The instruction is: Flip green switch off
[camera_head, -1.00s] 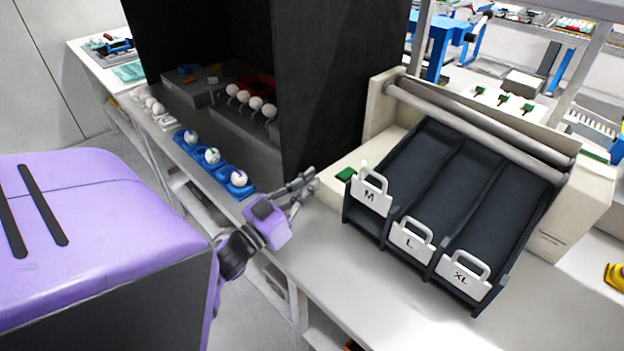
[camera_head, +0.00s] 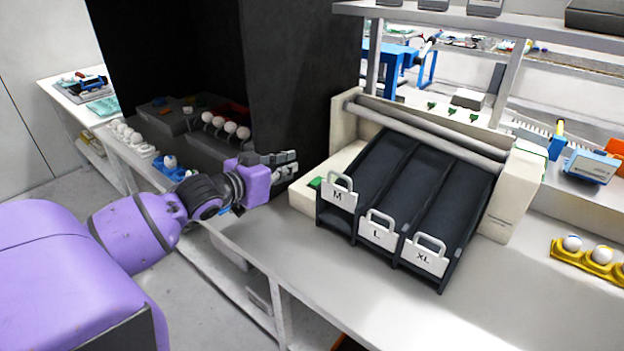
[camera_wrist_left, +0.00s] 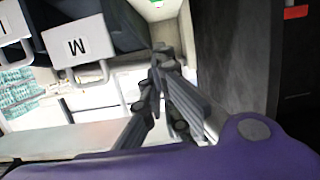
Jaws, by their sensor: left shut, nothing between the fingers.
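The green switch (camera_head: 316,183) sits on the cream left side of the egg sorter (camera_head: 341,165), beside the dark lane marked M. A small green patch (camera_wrist_left: 157,4) shows at the top edge of the left wrist view; I cannot tell if it is the switch. The switch's on or off position is too small to tell. My left gripper (camera_head: 294,161) is shut and empty, a little to the left of the switch and apart from it. Its fingers also show in the left wrist view (camera_wrist_left: 161,58). My right gripper is not in view.
A tall black box (camera_head: 300,90) stands close behind my left gripper. Dark lanes with white M, L and XL handles (camera_head: 378,232) slope toward the front. A yellow egg tray (camera_head: 572,255) lies at the right. The table front (camera_head: 330,275) is clear.

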